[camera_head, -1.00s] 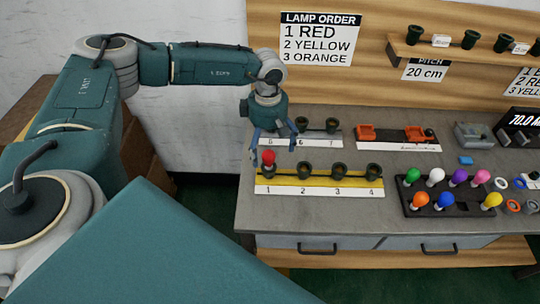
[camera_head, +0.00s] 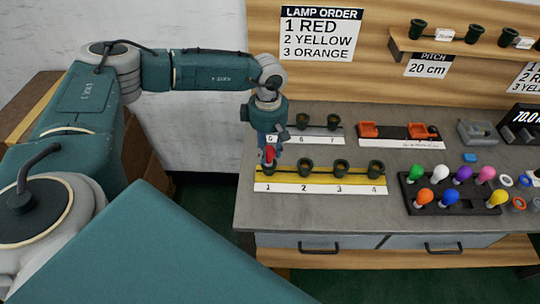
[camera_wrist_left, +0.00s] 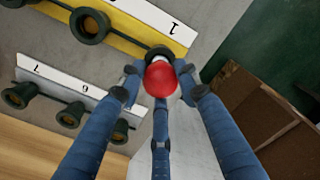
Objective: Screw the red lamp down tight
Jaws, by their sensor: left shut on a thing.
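The red lamp (camera_head: 269,155) stands at socket 1 on the yellow strip (camera_head: 320,176), at the strip's left end. In the left wrist view the red lamp (camera_wrist_left: 160,79) is a round red bulb over the dark socket (camera_wrist_left: 160,52). My left gripper (camera_head: 269,150) points down over it, its blue fingers (camera_wrist_left: 160,90) closed around the bulb from several sides. How deep the lamp sits in the socket is hidden by the fingers. My right gripper is not in view.
Sockets 2 (camera_head: 305,167), 3 (camera_head: 340,168) and 4 (camera_head: 375,170) on the strip are empty. A second strip (camera_head: 325,139) with sockets lies behind. A dark tray (camera_head: 443,209) of coloured lamps stands to the right. The table front is clear.

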